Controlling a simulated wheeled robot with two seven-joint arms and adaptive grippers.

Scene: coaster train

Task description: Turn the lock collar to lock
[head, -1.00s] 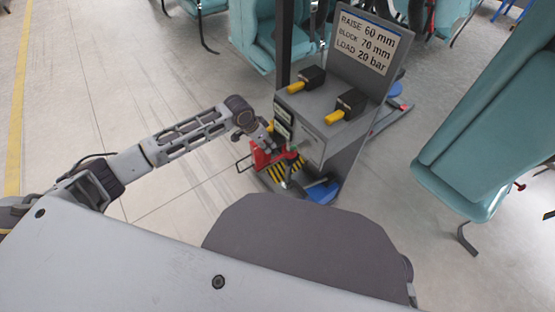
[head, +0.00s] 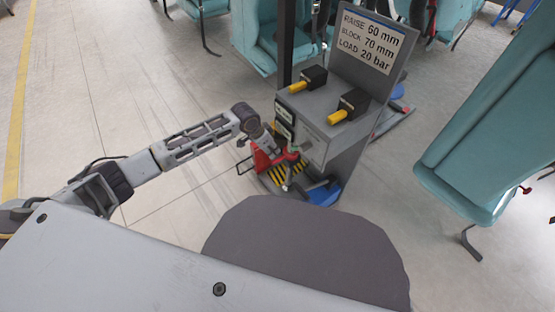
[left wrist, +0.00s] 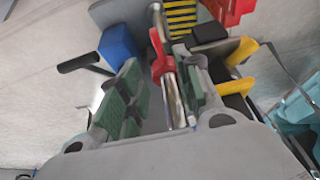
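The likely lock collar is a red part (left wrist: 161,62) on a chrome rod (left wrist: 173,100) in the left wrist view. My left gripper (left wrist: 157,84) has its green-padded fingers apart, with the red part and the rod between them. The rod lies closer to the right finger, and I cannot tell if they touch. In the head view my left gripper (head: 292,152) is at the red machinery (head: 262,161) below the grey console (head: 318,125). The collar itself is mostly hidden there. My right gripper is not in view.
The console has two black-and-yellow levers (head: 337,117) and a sign (head: 370,42) reading raise 60 mm, block 70 mm, load 20 bar. A blue part (head: 324,194) is low beside it. Teal seats (head: 480,130) stand to the right and behind. The floor at left is clear.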

